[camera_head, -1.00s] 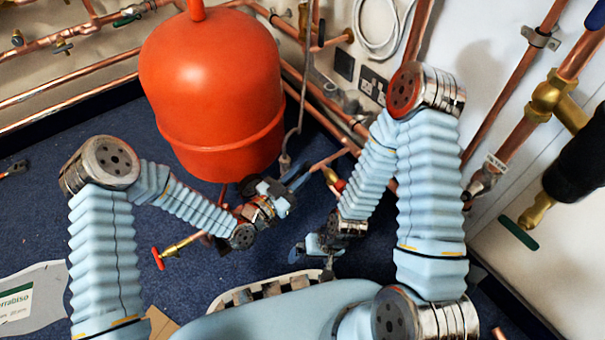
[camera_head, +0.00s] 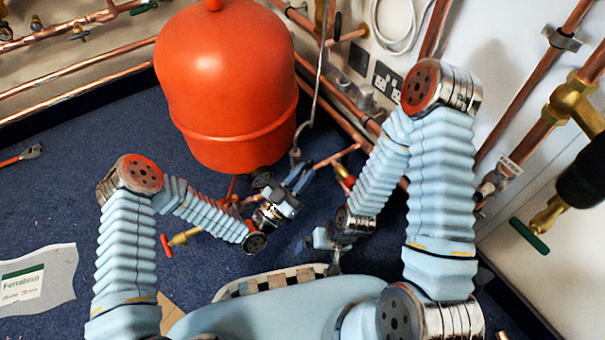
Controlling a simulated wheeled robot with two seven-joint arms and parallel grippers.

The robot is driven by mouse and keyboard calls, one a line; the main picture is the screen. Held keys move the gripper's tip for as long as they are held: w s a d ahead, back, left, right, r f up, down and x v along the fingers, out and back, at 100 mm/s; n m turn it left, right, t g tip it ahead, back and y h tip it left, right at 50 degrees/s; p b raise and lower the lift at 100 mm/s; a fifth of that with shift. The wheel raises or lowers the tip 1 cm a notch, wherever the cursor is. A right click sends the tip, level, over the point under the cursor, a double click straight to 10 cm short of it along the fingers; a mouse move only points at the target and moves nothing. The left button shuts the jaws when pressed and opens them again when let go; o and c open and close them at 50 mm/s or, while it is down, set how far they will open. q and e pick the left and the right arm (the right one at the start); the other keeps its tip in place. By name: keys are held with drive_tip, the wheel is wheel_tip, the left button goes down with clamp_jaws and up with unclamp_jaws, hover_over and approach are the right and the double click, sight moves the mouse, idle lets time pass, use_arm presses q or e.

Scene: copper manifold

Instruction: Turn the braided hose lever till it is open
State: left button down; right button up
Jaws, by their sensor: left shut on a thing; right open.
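The grey braided hose (camera_head: 314,105) hangs down beside the red tank (camera_head: 225,85), and its lower end fitting (camera_head: 296,155) is just above my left gripper. My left gripper (camera_head: 299,177) has its fingers shut at the foot of this hose. What they grip is small and mostly covered by the fingers; it appears to be the hose lever. I cannot make out the lever's angle. My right gripper (camera_head: 310,243) is lower, nearer my body, apart from the hose, and open.
A red-handled valve (camera_head: 167,245) stands left of my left wrist. Copper pipes (camera_head: 340,85) run behind the hose. A green-handled valve (camera_head: 529,236) is on the right wall. A paper sheet (camera_head: 60,275) lies on the blue floor at left, which is otherwise mostly clear.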

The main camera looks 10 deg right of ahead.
use_arm(q)
drive_tip(key=shift+f, duration=0.1)
drive_tip(key=c, duration=1)
unclamp_jaws()
drive_tip(key=shift+c, duration=0.2)
drive_tip(key=v, duration=1.3)
drive_tip(key=shift+s+a+p, duration=0.2)
drive_tip(key=shift+a+p, duration=0.1)
drive_tip(key=shift+p, duration=0.05)
drive_tip(key=shift+f, duration=0.15)
